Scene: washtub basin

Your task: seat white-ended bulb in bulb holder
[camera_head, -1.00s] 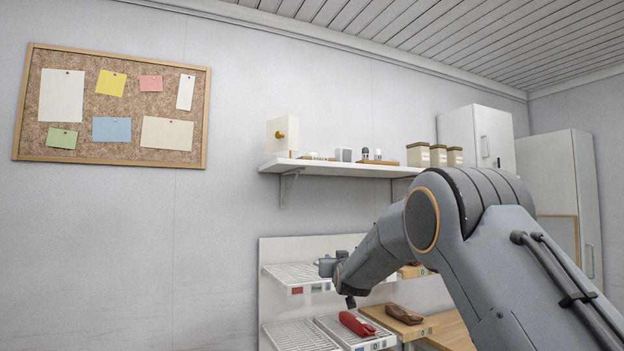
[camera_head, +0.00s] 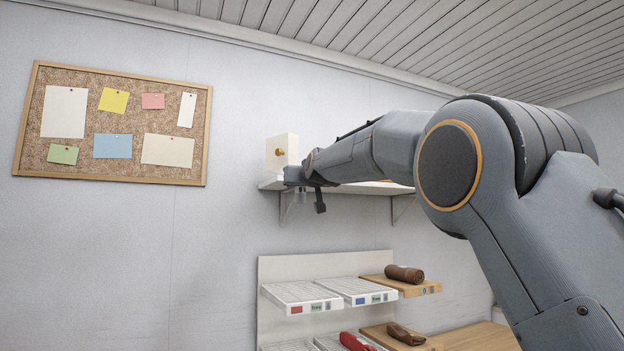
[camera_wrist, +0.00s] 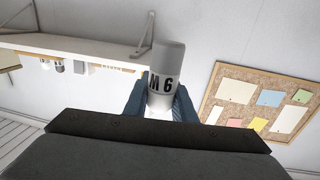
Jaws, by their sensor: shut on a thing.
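My gripper (camera_wrist: 161,98) is shut on a cylinder (camera_wrist: 167,62) with a plain grey end and a white body marked "M 6" in black. In the wrist view it stands out between the two blue-grey fingers; its other end is hidden in the grip. I cannot tell for sure that it is the white-ended bulb. In the head view my gripper (camera_head: 298,183) is in front of the left end of the wall shelf. Small dark and white pieces (camera_wrist: 60,67) and a wooden strip (camera_wrist: 110,68) show along the shelf in the wrist view. I cannot make out which is the bulb holder.
The wall shelf (camera_head: 362,187) carries a white box with a brass knob (camera_head: 282,151) at its left end; my arm hides most of the rest. Below is a rack with white wire trays (camera_head: 302,296) and brown pieces (camera_head: 404,273). A corkboard (camera_head: 115,125) hangs left; the wall between is clear.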

